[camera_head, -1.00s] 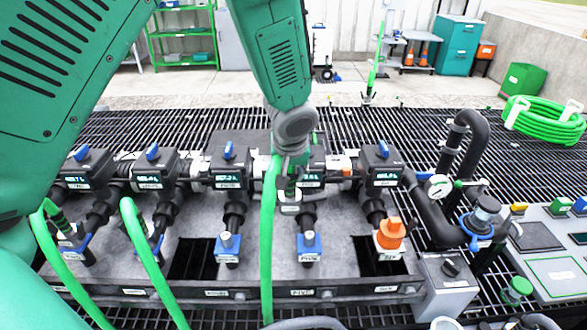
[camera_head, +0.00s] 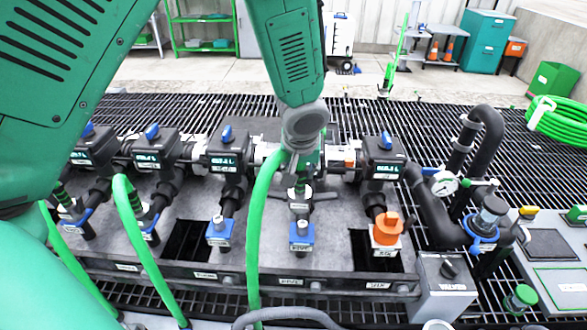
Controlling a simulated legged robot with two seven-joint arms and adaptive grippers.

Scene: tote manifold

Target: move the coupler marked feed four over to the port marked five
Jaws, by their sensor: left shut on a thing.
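My left gripper (camera_head: 301,170) is shut on a dark green ribbed coupler (camera_head: 299,193) with a white tag too small to read. A green hose (camera_head: 256,225) runs from it down past the front edge. The port marked five (camera_head: 302,236) has a blue collar and lies just below the coupler in the picture. The coupler lines up with it, but I cannot tell whether they touch. The port marked four (camera_head: 219,233), to the left, has a blue collar and no hose on it. My right gripper is not in view.
The port marked six (camera_head: 387,232) carries an orange cap. Two more ports at left hold green hoses (camera_head: 137,225). Blue-handled valves (camera_head: 229,150) stand along the back of the manifold. A gauge (camera_head: 444,185) and bent black pipe (camera_head: 480,125) stand at right.

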